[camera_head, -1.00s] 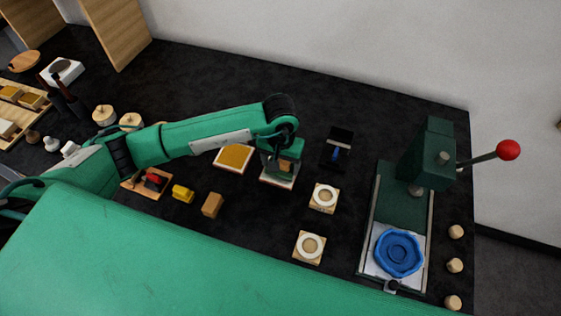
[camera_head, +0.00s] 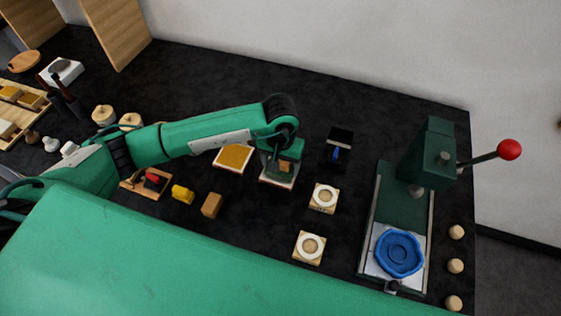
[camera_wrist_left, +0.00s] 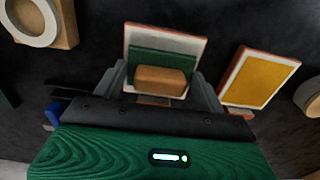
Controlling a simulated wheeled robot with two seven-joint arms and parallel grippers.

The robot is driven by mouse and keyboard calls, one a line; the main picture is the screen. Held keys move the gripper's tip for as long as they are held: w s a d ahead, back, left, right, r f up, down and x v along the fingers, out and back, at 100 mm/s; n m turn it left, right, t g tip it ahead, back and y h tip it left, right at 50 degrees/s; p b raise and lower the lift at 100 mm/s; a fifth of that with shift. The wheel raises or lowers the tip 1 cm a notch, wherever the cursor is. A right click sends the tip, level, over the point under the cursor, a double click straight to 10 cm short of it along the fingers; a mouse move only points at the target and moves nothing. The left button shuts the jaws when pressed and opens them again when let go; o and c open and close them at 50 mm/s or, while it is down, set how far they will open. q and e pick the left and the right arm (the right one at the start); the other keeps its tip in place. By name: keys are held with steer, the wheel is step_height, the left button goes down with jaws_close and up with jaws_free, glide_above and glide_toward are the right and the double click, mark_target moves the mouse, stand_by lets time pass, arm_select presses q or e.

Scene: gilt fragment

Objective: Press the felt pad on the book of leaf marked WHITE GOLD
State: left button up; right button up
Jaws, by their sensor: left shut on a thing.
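My left gripper (camera_head: 284,166) is shut on the wooden handle of the felt pad (camera_wrist_left: 160,80), which has a green base. The pad is over a book of leaf with a pale face and a reddish edge (camera_head: 265,178), which also shows in the left wrist view (camera_wrist_left: 195,44). The green base overlaps the middle of the pale leaf; I cannot tell whether it touches. A second book of leaf, with a gold face (camera_head: 234,157), lies just left of it in the head view and at the right in the left wrist view (camera_wrist_left: 258,78). No marking is readable. My right gripper is not in view.
Two wooden blocks with white rings (camera_head: 324,198) (camera_head: 310,247) lie to the right. A dark green press (camera_head: 430,160) with a red-knobbed lever and a blue dish (camera_head: 398,253) stands further right. A yellow block (camera_head: 183,193) and a brown block (camera_head: 212,205) lie in front.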

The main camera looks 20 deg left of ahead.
arm_select(q)
step_height(320, 180, up, 2)
steer(key=shift+p, duration=0.3)
steer(key=shift+r+p, duration=0.5)
steer(key=shift+r, duration=1.95)
